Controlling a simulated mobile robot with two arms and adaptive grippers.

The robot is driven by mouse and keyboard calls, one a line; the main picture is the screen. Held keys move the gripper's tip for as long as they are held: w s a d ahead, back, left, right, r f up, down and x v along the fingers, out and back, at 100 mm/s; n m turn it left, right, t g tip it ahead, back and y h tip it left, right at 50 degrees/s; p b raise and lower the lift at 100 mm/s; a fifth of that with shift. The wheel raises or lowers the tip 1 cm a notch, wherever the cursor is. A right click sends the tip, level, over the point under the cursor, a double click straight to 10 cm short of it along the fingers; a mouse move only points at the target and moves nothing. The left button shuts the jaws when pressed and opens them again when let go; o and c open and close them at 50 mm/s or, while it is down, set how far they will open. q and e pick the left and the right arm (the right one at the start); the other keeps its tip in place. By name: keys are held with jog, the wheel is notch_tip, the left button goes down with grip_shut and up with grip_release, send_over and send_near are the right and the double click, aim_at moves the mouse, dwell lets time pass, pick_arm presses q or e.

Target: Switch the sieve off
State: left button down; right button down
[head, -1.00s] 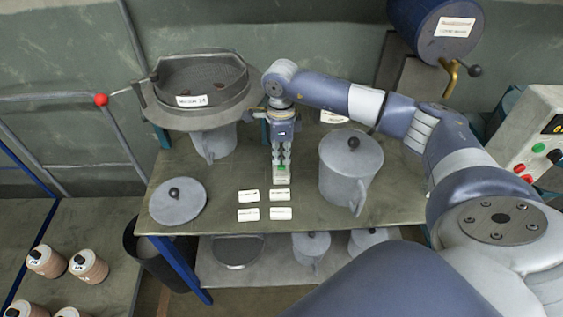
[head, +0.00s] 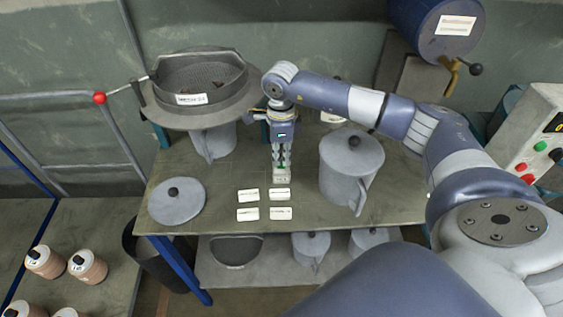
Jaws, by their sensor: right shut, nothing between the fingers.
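The sieve (head: 205,110) is a round dark grey pan with a white label, at the back left of the bench above a grey jug. A lever with a red ball knob (head: 100,97) sticks out to its left. My right gripper (head: 282,170) points straight down, shut and empty, right of the sieve. My left gripper is not in view.
A lidded grey jug (head: 350,170) stands close right of the gripper. Several white labels lie in front of it, and a round lid (head: 176,200) lies at the left. A control panel (head: 535,140) with green and red buttons is at the far right. The front of the bench is mostly clear.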

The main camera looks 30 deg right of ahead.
aim_at(281, 165)
jog(key=shift+s+f+b, duration=0.1)
jog(key=shift+f+b, duration=0.45)
jog(key=shift+f, duration=0.15)
dwell(0.4)
jog(key=shift+r+p, duration=0.6)
jog(key=shift+r, duration=0.25)
jog(key=shift+r+p, duration=1.5)
jog(key=shift+r, duration=1.2)
jog(key=shift+f, duration=0.1)
